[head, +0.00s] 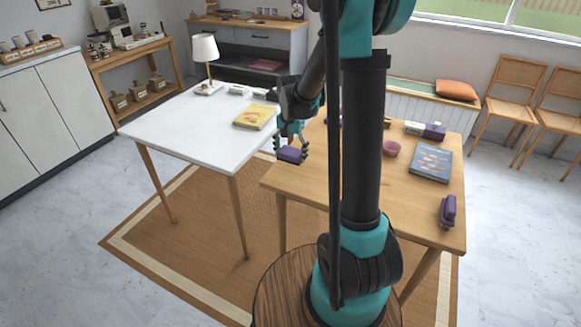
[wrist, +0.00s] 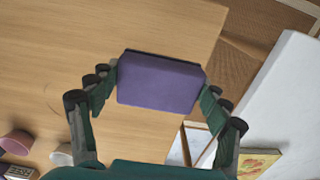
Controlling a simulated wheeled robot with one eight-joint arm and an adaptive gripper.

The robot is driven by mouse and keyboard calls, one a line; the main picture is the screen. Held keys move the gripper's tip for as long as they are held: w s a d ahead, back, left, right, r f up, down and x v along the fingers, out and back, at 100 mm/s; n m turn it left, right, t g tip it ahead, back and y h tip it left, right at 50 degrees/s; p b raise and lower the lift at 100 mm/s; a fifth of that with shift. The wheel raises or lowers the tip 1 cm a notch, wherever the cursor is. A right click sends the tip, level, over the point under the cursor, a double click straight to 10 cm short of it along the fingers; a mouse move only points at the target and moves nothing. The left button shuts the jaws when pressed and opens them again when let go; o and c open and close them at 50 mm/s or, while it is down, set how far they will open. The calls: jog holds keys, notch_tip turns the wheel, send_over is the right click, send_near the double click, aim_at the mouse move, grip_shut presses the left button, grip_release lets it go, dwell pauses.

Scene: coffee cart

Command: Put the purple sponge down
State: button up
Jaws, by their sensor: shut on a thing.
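The purple sponge (wrist: 160,82) is a small block with a dark layer along one long side. In the wrist view it sits between the two fingers of my gripper (wrist: 158,88), which is shut on it from both ends. In the head view the sponge (head: 291,155) hangs below my gripper (head: 291,148), near the left edge of the wooden table (head: 300,180) and close to the white table. The wrist view shows bare wood behind the sponge. I cannot tell how far above the wood it is.
On the wooden table are a pink bowl (head: 391,149), a blue book (head: 431,163), a purple stapler-like thing (head: 448,211) and small boxes (head: 434,131). The white table (head: 185,140) holds a yellow book (head: 255,117) and a lamp (head: 206,62). The wooden table's near left part is clear.

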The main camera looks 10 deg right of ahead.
aim_at(291, 172)
jog(key=shift+f, duration=3)
jog(key=shift+f, duration=0.1)
jog(key=o, duration=1.2)
